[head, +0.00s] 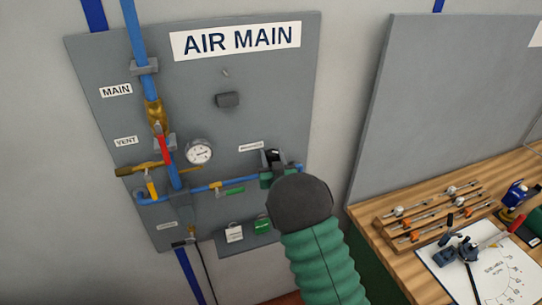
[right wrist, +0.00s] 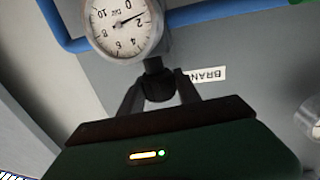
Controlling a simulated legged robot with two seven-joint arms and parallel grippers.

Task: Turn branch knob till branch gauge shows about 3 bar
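The branch gauge (right wrist: 122,24) appears upside down in the right wrist view; its needle points between 0 and 2, nearer the 2. The dark branch knob (right wrist: 157,84) sits just below it in that view. My right gripper (right wrist: 158,88) has a finger on each side of the knob, and they look closed on it. In the head view my right gripper (head: 272,158) is at the right part of the panel, by the branch label (head: 251,147). There it hides the knob and the branch gauge. My left gripper is not in view.
The AIR MAIN panel (head: 290,90) carries blue pipes, a red-handled valve (head: 163,147), a yellow handle (head: 151,188) and another gauge (head: 199,151). A green padlock (head: 262,224) and a white tag (head: 234,233) hang below. A wooden bench (head: 380,235) with tools stands at right.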

